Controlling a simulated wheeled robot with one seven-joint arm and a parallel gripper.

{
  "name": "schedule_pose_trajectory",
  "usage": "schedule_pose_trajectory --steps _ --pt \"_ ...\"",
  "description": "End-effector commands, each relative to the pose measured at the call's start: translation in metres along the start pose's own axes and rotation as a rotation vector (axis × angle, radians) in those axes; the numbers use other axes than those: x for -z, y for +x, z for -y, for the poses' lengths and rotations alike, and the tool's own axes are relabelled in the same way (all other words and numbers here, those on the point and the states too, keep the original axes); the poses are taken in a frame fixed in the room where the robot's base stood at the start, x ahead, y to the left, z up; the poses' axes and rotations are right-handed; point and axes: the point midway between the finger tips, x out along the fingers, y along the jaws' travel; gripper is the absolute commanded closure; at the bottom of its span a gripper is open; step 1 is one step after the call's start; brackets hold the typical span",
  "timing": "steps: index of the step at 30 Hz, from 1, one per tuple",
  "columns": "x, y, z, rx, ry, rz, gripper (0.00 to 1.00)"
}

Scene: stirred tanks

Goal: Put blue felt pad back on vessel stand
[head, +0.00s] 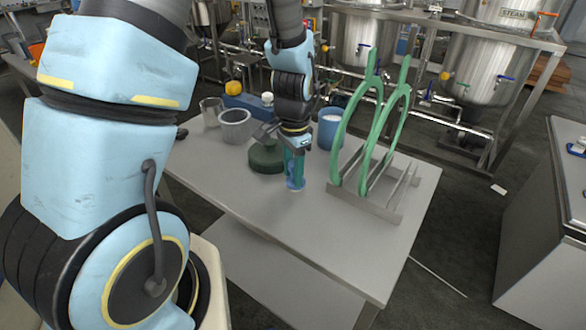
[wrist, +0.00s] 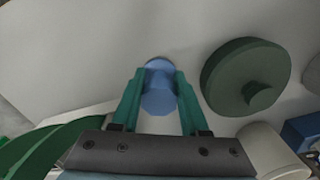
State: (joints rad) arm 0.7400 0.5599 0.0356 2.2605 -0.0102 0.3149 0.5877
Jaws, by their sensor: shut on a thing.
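My gripper (head: 295,172) points down over the grey table and is shut on a small round blue piece, which I take to be the blue felt pad (head: 296,184). In the wrist view the pad (wrist: 158,98) sits between the two green fingertips (wrist: 158,88), which touch it on both sides. It is low over the tabletop or touching it; I cannot tell which. A dark green disc with a knob (head: 264,160) lies just left of my gripper; it also shows in the wrist view (wrist: 238,72). I cannot tell which thing is the vessel stand.
A metal rack (head: 372,207) holding green hoops (head: 344,130) stands right of my gripper. A blue-and-white cup (head: 331,128), a grey tub (head: 235,127) and a glass beaker (head: 211,111) stand farther back. Steel tanks (head: 493,55) are behind. The table's front (head: 330,235) is clear.

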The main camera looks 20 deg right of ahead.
Motion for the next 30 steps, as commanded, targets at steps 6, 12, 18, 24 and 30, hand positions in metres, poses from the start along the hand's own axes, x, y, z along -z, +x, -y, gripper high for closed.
schedule_pose_trajectory --steps 6,12,18,24,30 --pt "0.0 0.001 0.0 0.0 0.0 0.0 0.54" --pt "0.0 0.001 0.0 0.0 0.0 0.0 0.31" --pt "0.0 0.0 0.0 0.0 0.0 0.0 0.26" --pt "0.001 -0.005 0.0 0.001 0.0 -0.002 0.26" --pt "0.001 -0.033 0.001 0.004 0.0 -0.006 0.26"
